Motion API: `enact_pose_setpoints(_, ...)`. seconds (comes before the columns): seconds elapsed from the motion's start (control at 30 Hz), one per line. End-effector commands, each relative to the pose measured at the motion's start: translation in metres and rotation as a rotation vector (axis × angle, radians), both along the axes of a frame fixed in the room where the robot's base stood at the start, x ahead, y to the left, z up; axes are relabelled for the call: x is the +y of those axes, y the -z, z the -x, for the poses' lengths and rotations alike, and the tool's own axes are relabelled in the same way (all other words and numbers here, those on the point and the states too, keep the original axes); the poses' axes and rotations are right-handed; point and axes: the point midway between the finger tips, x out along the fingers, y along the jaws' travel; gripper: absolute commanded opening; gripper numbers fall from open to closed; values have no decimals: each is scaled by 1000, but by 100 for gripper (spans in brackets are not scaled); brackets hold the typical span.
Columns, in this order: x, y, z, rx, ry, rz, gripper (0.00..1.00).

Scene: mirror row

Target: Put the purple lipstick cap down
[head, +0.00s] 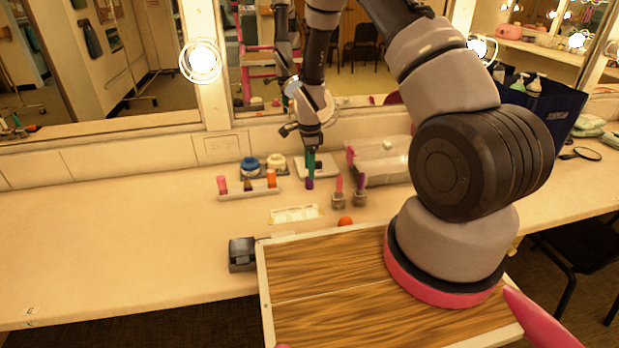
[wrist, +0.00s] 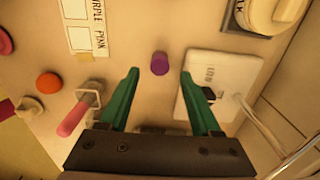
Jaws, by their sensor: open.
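The purple lipstick cap (head: 310,184) is a small cylinder on the counter, just below my gripper (head: 311,170) in the head view. In the wrist view the cap (wrist: 160,63) is seen nearly end-on, between and slightly beyond the green fingertips. My gripper (wrist: 160,72) is open, with a visible gap between the cap and each finger. A pink lipstick (head: 338,186) and a purple lipstick (head: 361,184) stand in small holders to the right.
A rack (head: 248,190) with pink, brown and orange pieces lies to the left. A label card (head: 294,214) and an orange round piece (head: 345,222) are nearer. A white plate (wrist: 235,72) is close to the right finger. A clear box (head: 385,160) stands behind. The left counter is clear.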

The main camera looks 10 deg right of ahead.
Motion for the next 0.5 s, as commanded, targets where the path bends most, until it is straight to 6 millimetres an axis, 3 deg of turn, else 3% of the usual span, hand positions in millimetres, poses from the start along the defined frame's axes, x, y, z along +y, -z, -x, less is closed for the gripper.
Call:
enact_pose_setpoints(0.03,1,-14,-1,-4,1,-1,65)
enact_pose_setpoints(0.2,1,-46,0,-2,1,-1,65)
enact_pose_setpoints(0.5,0,-70,0,0,0,-1,65)
